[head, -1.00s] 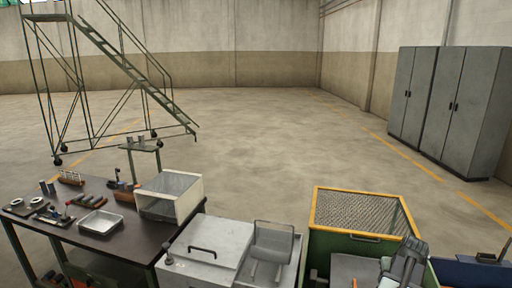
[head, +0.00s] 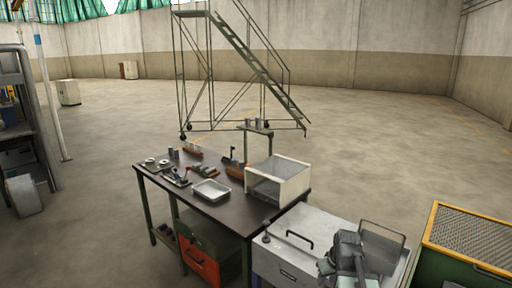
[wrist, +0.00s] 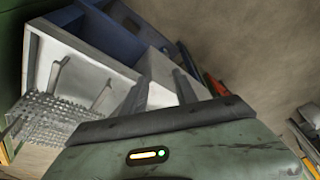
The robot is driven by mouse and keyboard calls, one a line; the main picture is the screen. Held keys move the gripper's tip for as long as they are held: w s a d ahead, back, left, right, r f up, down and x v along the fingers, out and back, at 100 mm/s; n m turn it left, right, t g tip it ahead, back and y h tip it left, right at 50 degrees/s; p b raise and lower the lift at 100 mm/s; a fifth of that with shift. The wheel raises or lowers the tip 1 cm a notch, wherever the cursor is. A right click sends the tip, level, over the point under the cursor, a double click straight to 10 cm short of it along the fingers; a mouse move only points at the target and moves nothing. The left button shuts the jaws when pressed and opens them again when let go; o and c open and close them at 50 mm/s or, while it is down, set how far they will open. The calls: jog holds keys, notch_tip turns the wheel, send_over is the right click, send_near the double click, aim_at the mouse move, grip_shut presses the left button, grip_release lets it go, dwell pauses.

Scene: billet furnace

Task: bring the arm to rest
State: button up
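My gripper (head: 350,262) shows at the bottom right of the head view, in front of the grey box with a black handle (head: 303,240). The rest of my arm is mostly cut off by the lower picture edge. In the wrist view, my gripper (wrist: 162,82) shows two grey fingers standing apart, with nothing seen held between them. The green-grey gripper body with a lit indicator fills the bottom of that view.
A dark workbench (head: 221,205) holds a metal tray (head: 210,190), a white open box (head: 279,180) and small tools. A yellow-rimmed green bin (head: 440,255) stands at right. A stair platform (head: 245,65) stands behind. Open floor lies left of the bench.

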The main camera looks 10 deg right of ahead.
jog(key=s+a+f+n+g+b, duration=0.1)
jog(key=a+f, duration=0.1)
jog(key=a, duration=0.7)
jog(key=s+a+f+n+g+b, duration=0.1)
jog(key=a, duration=0.9)
jog(key=s, duration=0.1)
jog(key=s+a+m+g, duration=0.1)
jog(key=s, duration=0.1)
jog(key=s+m, duration=0.1)
jog(key=shift+s+a+f, duration=0.25)
jog(key=shift+f, duration=0.1)
